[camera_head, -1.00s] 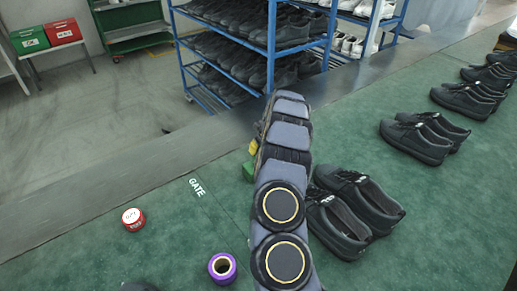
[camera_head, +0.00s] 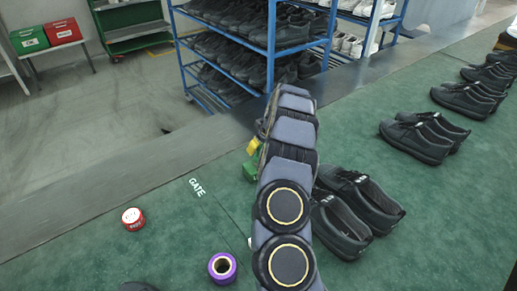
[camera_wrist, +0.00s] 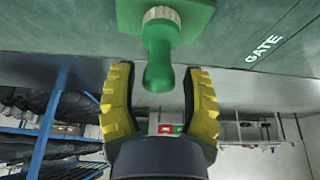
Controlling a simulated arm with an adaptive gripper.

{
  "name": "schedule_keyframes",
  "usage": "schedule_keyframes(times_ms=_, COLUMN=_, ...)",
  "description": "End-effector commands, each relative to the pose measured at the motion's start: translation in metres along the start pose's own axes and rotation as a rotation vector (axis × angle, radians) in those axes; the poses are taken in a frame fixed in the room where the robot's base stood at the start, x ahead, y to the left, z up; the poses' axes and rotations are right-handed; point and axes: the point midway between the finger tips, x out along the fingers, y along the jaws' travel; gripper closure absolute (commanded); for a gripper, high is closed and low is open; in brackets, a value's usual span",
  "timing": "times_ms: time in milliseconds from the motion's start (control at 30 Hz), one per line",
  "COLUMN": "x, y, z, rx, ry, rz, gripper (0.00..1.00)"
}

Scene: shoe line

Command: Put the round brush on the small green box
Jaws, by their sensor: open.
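The round brush (camera_wrist: 159,60) has a green handle and a pale, ribbed round part. In the wrist view its pale end meets the small green box (camera_wrist: 128,15), and the handle points toward my gripper (camera_wrist: 160,72). My gripper is open, with one yellow finger on each side of the handle's end and a visible gap on both sides. In the head view the green box (camera_head: 250,172) shows just left of my arm, below a yellow finger of my gripper (camera_head: 254,146). The brush is not clearly visible there.
On the green table, a red tape roll (camera_head: 132,219) and a purple tape roll (camera_head: 222,267) lie left of my arm. A black shoe pair (camera_head: 352,212) sits close on the right. More shoes line the right side. A blue shoe rack (camera_head: 271,45) stands behind.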

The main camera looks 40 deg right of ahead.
Motion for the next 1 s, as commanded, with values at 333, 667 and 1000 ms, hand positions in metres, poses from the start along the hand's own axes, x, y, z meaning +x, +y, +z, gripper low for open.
schedule_keyframes(times_ms=333, x=-0.072, y=0.0, z=-0.002, rx=-0.001, ry=0.006, rz=0.002, gripper=0.53)
schedule_keyframes(times_ms=667, x=-0.103, y=0.001, z=-0.001, rx=-0.001, ry=0.005, rz=0.004, gripper=0.53)
schedule_keyframes(times_ms=1000, x=-0.137, y=-0.074, z=-0.014, rx=-0.039, ry=-0.021, rz=-0.087, gripper=0.53)
